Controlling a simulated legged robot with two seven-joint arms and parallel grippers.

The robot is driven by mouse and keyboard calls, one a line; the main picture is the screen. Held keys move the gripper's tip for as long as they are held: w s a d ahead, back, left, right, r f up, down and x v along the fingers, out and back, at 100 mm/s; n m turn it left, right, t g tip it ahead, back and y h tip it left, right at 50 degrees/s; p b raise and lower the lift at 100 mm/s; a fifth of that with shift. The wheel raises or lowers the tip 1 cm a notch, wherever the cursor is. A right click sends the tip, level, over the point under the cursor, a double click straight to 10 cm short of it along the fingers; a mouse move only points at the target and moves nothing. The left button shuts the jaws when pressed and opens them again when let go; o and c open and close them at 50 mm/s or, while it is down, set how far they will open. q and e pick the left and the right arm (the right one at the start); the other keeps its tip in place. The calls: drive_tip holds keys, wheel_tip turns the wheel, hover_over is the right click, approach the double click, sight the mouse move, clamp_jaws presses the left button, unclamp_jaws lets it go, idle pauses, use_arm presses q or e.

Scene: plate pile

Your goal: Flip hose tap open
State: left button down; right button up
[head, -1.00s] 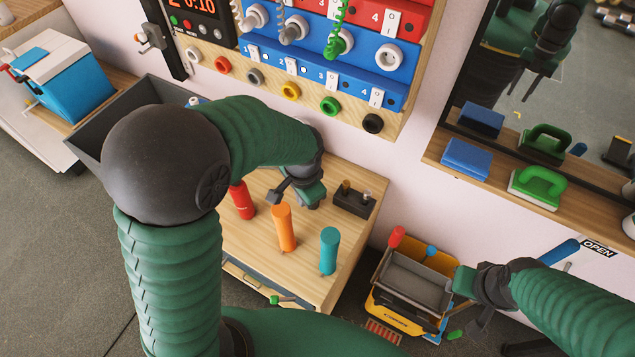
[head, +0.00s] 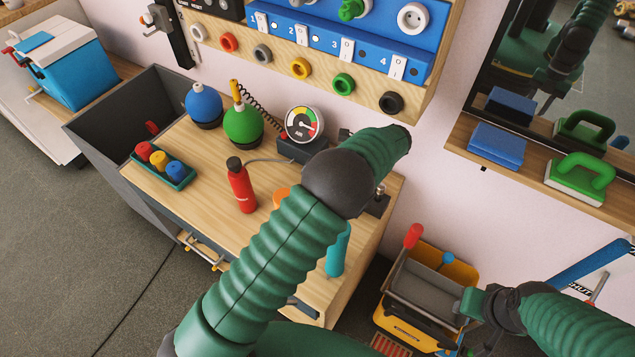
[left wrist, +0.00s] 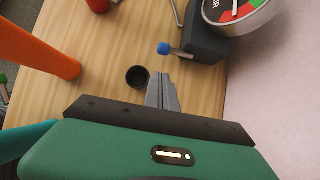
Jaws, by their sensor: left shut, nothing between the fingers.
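A small blue-tipped lever (left wrist: 165,48) sticks out from the dark grey block (left wrist: 203,45) under the round gauge in the left wrist view; it appears to be the hose tap. The gauge (head: 304,124) shows in the head view with a grey hose running left from it. My left gripper (left wrist: 163,90) is shut and empty, its fingertips just short of the lever and beside a dark round cup (left wrist: 137,77). In the head view my left forearm hides this gripper and the lever. My right gripper (head: 475,306) hangs by the yellow bucket; its jaw state is unclear.
A red bottle (head: 242,188), an orange cylinder (left wrist: 35,50) and a teal cylinder (head: 338,252) stand on the wooden table (head: 205,215). Blue and green bulbs (head: 243,122) stand at the back. A yellow bucket (head: 410,335) is right of the table.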

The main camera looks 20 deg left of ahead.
use_arm(q)
drive_tip(key=shift+a, duration=0.1)
drive_tip(key=b+x, duration=0.2)
drive_tip(key=x, duration=0.6)
drive_tip(key=shift+a+f, duration=0.1)
drive_tip(key=shift+f, duration=0.25)
drive_tip(key=shift+a+f, duration=0.4)
drive_tip(key=shift+f, duration=0.1)
drive_tip(key=shift+r, duration=0.15)
drive_tip(key=shift+r+p, duration=0.15)
drive_tip(key=shift+p, duration=0.2)
